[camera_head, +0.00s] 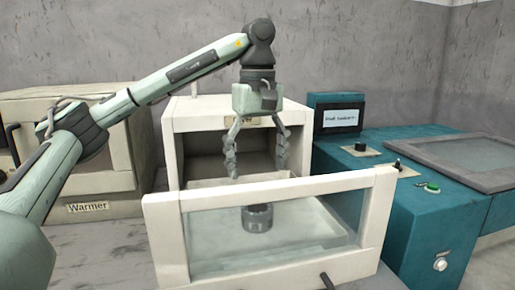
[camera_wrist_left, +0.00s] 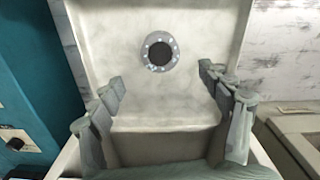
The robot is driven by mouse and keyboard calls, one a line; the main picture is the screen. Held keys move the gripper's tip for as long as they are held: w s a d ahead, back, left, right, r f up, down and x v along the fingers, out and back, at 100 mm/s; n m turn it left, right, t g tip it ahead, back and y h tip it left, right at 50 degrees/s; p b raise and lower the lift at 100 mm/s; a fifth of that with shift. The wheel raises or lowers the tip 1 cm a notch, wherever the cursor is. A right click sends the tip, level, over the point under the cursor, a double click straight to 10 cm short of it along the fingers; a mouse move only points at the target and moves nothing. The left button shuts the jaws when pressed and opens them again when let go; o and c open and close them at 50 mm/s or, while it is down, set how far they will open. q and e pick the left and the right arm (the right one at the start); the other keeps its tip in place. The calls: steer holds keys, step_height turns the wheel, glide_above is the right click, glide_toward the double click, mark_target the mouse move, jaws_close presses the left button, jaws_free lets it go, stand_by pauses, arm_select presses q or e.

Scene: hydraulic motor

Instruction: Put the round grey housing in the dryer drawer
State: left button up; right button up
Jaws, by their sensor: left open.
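The round grey housing (camera_head: 257,218) sits upright on the floor of the pulled-out dryer drawer (camera_head: 165,250), seen through the drawer's clear front. In the left wrist view the housing (camera_wrist_left: 160,52) shows from above as a ring with a dark hole, on the pale drawer floor (camera_wrist_left: 110,60). My left gripper (camera_head: 257,172) points down above the drawer, its fingers spread open and empty. It is above and apart from the housing. The fingers also show in the left wrist view (camera_wrist_left: 168,110). My right gripper is not in view.
The white dryer body (camera_head: 190,120) stands open behind the drawer. A box labelled Warmer (camera_head: 88,207) is at the left. A teal machine (camera_head: 420,225) with knobs, a green button and a small screen stands close on the right. A grey wall is behind.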

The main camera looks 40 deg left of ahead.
arm_select(q)
steer(key=shift+r, duration=1.1)
stand_by(0.6)
